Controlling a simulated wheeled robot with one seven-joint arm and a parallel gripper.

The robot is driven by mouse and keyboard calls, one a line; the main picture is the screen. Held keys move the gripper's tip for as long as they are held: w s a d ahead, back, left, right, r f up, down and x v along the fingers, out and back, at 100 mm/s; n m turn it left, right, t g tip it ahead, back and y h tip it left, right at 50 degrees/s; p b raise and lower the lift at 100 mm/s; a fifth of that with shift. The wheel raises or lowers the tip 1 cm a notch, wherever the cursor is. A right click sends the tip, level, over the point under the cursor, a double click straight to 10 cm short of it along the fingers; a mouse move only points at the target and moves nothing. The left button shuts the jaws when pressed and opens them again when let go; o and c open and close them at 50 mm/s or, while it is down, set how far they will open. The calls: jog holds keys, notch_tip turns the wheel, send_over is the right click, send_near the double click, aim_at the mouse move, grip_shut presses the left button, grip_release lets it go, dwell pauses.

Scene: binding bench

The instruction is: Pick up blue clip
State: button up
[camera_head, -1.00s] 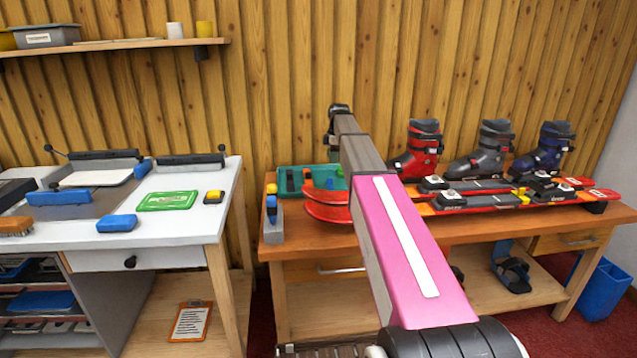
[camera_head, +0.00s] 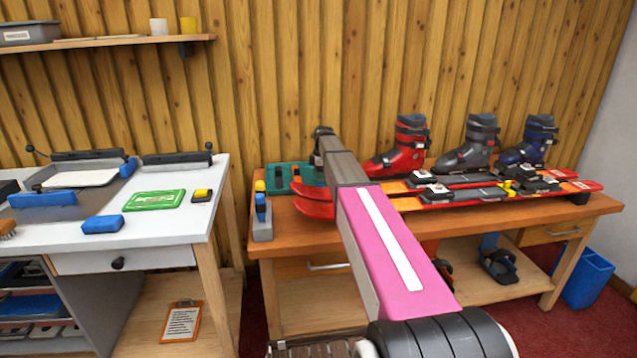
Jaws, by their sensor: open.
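I cannot make out the blue clip with certainty. A teal tray (camera_head: 280,177) with small dark pieces in it stands at the left of the wooden bench (camera_head: 350,236); its right part is hidden by my arm and the red ski tips. A small blue piece (camera_head: 262,207) stands in a grey holder at the bench's left edge; I cannot tell whether it is a clip. My arm reaches over the bench, with its dark far end above the tray's right side. My gripper's fingers are hidden behind the arm.
Red skis (camera_head: 465,197) lie along the bench, with red (camera_head: 405,150), grey (camera_head: 474,150) and blue (camera_head: 530,147) boots behind. A white table (camera_head: 160,225) stands left, across a narrow gap. A blue bin (camera_head: 585,278) stands on the floor at right.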

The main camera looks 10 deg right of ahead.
grip_shut()
